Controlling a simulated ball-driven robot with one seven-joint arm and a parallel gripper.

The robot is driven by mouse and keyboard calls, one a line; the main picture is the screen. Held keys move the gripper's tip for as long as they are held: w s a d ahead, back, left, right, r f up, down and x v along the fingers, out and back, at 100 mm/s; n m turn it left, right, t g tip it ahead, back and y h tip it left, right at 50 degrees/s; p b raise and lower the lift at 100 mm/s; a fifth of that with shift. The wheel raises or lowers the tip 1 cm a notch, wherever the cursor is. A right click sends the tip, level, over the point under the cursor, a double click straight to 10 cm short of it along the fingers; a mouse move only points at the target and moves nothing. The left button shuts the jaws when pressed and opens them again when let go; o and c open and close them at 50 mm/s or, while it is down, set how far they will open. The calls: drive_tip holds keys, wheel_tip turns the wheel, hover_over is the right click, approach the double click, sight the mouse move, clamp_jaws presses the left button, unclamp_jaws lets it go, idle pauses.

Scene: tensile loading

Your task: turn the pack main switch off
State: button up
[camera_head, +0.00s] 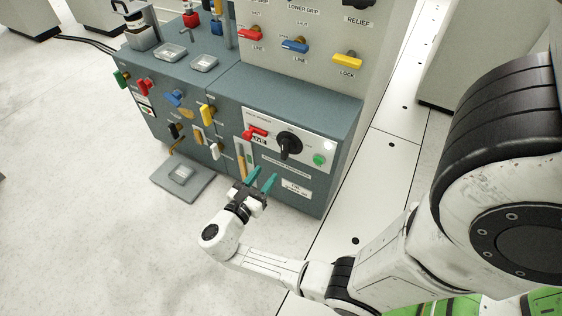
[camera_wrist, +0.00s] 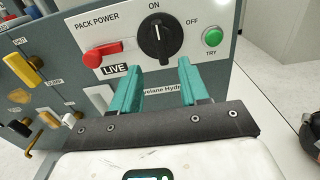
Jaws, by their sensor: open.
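The pack main switch is a black rotary knob on a white PACK POWER panel; it shows in the head view (camera_head: 289,144) and in the wrist view (camera_wrist: 160,42). A white mark on the knob points up toward the ON label; OFF is printed to its upper right. My gripper (camera_head: 261,178) is open and empty, in front of the cabinet and lower than the knob in the head view. In the wrist view its two teal fingers (camera_wrist: 158,75) stand apart just below the knob, and neither is seen gripping it.
On the panel, a red lever (camera_wrist: 103,55) above a LIVE label sits left of the knob, and a green TRY button (camera_wrist: 211,35) sits right. Coloured valve handles, including yellow (camera_head: 207,115), line the cabinet's left part. A grey floor plate (camera_head: 182,182) lies below. Open floor lies left.

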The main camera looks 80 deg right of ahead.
sight(283, 151)
drive_tip(key=b+x, duration=0.2)
drive_tip(key=x, duration=0.8)
drive_tip(key=shift+d+r, duration=0.1)
drive_tip(key=shift+d, duration=0.3)
drive_tip(key=shift+c, duration=0.2)
clamp_jaws()
